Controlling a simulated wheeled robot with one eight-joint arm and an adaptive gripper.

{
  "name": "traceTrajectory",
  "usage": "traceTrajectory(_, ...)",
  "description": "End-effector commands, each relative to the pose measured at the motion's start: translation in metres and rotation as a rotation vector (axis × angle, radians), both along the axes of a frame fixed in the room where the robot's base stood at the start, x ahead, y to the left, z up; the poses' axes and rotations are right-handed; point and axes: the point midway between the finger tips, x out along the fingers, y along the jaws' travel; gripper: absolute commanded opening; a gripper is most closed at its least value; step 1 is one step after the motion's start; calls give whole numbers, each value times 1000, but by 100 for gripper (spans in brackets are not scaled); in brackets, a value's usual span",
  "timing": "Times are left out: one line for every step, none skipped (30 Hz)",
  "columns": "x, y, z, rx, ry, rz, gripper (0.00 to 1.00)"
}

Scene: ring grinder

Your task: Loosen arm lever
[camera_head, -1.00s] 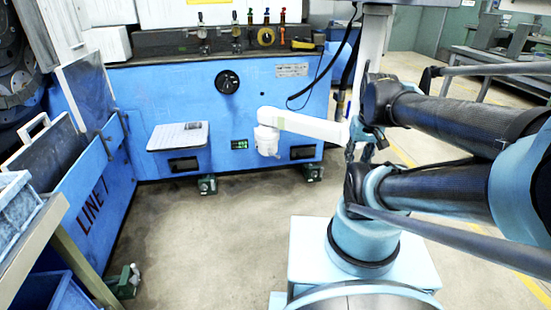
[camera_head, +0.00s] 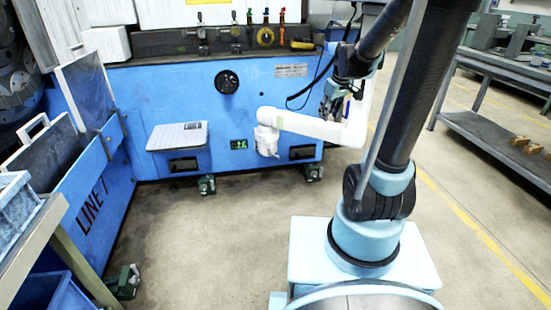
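A white jointed arm (camera_head: 310,126) stands out in front of the blue machine (camera_head: 160,100), with a rounded white head (camera_head: 267,138) at its left end. Its right end meets a white upright part (camera_head: 358,112). My gripper (camera_head: 332,106) hangs beside this upright, just above the white arm, pointing down. Its fingers are small and partly dark, so I cannot tell whether they are open or touch anything. A small blue piece (camera_head: 347,106) shows next to the fingers; I cannot tell whether it is the lever. My own arm hides part of the upright.
Black cables hang at the machine's right end. A shelf (camera_head: 165,136) juts from the machine front. A metal workbench (camera_head: 500,75) is at right. The floor between is clear.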

Motion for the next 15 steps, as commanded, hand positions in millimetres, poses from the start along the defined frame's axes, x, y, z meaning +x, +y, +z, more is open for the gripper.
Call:
traceTrajectory(16,5,-3,-2,-9,27,32)
traceTrajectory(24,8,-6,-3,-14,42,32)
traceTrajectory(35,12,-9,-6,-21,64,32)
traceTrajectory(44,16,-11,-7,-26,79,32)
traceTrajectory(51,19,-14,-9,-32,97,32)
traceTrajectory(62,23,-18,-10,-39,118,32)
traceTrajectory(71,26,-21,-13,-46,135,32)
traceTrajectory(79,29,-25,-15,-52,151,32)
traceTrajectory(89,34,-30,-18,-59,172,32)
traceTrajectory(97,37,-33,-20,-65,188,32)
traceTrajectory(104,40,-38,-22,-70,204,32)
traceTrajectory(115,45,-43,-24,-78,225,32)
traceTrajectory(122,48,-48,-26,-84,241,32)
traceTrajectory(130,52,-52,-27,-91,256,32)
traceTrajectory(140,56,-59,-30,-99,278,32)
